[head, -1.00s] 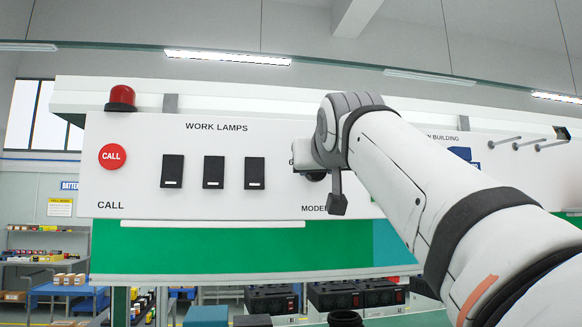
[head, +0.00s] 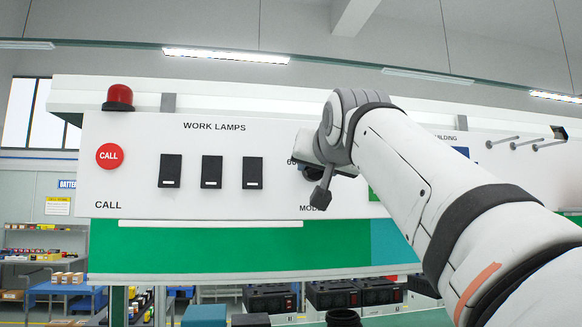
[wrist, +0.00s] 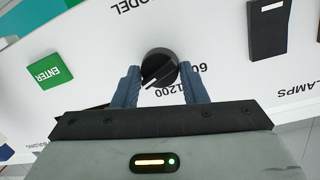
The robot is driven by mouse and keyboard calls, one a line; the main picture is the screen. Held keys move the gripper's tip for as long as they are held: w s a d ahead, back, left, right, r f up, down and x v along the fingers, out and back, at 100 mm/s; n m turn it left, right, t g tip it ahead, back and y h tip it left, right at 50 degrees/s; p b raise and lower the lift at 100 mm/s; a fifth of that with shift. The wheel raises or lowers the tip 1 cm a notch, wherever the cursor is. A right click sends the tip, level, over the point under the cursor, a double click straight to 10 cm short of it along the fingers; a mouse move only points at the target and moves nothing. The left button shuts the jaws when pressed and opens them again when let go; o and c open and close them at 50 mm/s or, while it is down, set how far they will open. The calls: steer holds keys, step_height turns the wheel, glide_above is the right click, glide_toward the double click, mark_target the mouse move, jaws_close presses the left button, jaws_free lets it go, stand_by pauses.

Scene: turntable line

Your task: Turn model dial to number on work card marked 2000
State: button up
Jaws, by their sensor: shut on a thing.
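The black model dial (wrist: 160,66) is in the wrist view, between the two blue-grey fingers of my gripper (wrist: 160,84), which is shut on it. A label starting with 60 (wrist: 199,69) is to the right, partly hidden by a finger. The word MODEL (wrist: 147,4) is upside down at the top. In the head view my wrist hides most of the dial. I see no card marked 2000.
A green ENTER button (wrist: 49,71) and a black lamp switch (wrist: 268,30) flank the dial in the wrist view. In the head view several black switches (head: 211,172), a red CALL button (head: 110,156) and a red lamp (head: 118,97) are left of my arm.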

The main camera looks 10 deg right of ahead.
steer(key=shift+w+f, duration=0.1)
steer(key=shift+f, duration=0.05)
steer(key=o, duration=1)
steer(key=shift+c, duration=0.2)
steer(key=s+r+b, duration=0.1)
steer(key=s, duration=0.7)
steer(key=shift+a+r+b, duration=0.15)
steer(key=shift+a+b, duration=0.05)
steer(key=shift+b, duration=0.2)
